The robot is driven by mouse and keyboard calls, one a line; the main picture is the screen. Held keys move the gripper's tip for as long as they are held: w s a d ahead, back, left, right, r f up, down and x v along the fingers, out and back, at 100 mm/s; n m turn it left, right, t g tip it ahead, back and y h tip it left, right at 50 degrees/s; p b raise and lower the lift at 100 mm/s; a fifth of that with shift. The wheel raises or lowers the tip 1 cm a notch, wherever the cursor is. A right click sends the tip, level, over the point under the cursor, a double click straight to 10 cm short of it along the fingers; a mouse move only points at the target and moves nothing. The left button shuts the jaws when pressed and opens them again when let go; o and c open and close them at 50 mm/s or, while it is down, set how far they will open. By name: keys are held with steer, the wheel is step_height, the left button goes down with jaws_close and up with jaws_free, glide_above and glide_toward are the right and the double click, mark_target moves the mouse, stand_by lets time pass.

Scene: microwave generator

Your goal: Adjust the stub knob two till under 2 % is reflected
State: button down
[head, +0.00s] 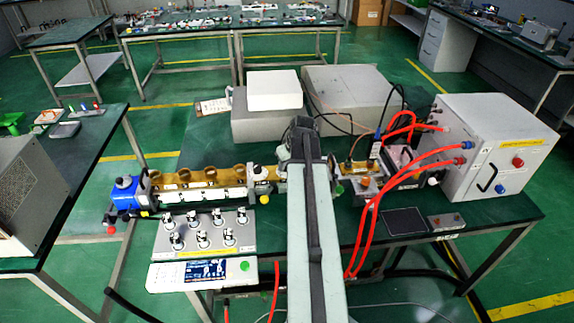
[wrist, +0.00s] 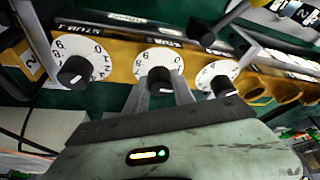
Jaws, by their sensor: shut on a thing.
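In the wrist view, three black knobs on white numbered dials stand in a row on a yellow strip. The middle one, the stub two knob (wrist: 160,79), sits between the two fingers of my gripper (wrist: 160,94), which is shut on it. Its white dial (wrist: 159,56) is partly hidden. The left knob (wrist: 75,71) beside the STUB 1 label and the right knob (wrist: 222,86) stand free. In the head view my arm covers the gripper and these knobs. The display (head: 207,270) on a white front panel is lit, but its figures are too small to read.
A grey panel (head: 195,241) with several black-and-white pieces lies left of my arm. Brass waveguide (head: 205,183) runs behind it. Red hoses (head: 381,188) run from the white cabinet (head: 492,130) at the right. Grey boxes (head: 345,88) stand behind.

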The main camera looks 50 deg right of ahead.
steer(key=m+h, duration=0.1)
steer(key=m, duration=0.2)
steer(key=m+g+h, duration=0.1)
steer(key=m, duration=0.4)
steer(key=shift+w+m+g+h, duration=0.1)
steer(key=shift+m+g+h, duration=0.2)
steer(key=shift+g+h, duration=0.1)
steer(key=m, duration=0.2)
steer(key=m+g, duration=0.1)
steer(key=m, duration=0.1)
steer(key=shift+w+g+h, duration=0.1)
steer(key=shift+g+h, duration=0.2)
steer(key=shift+m+g, duration=0.8)
steer(key=shift+m, duration=1.3)
steer(key=shift+a, duration=0.1)
steer(key=c, duration=1.1)
jaws_free()
steer(key=shift+o, duration=0.2)
steer(key=shift+r, duration=0.1)
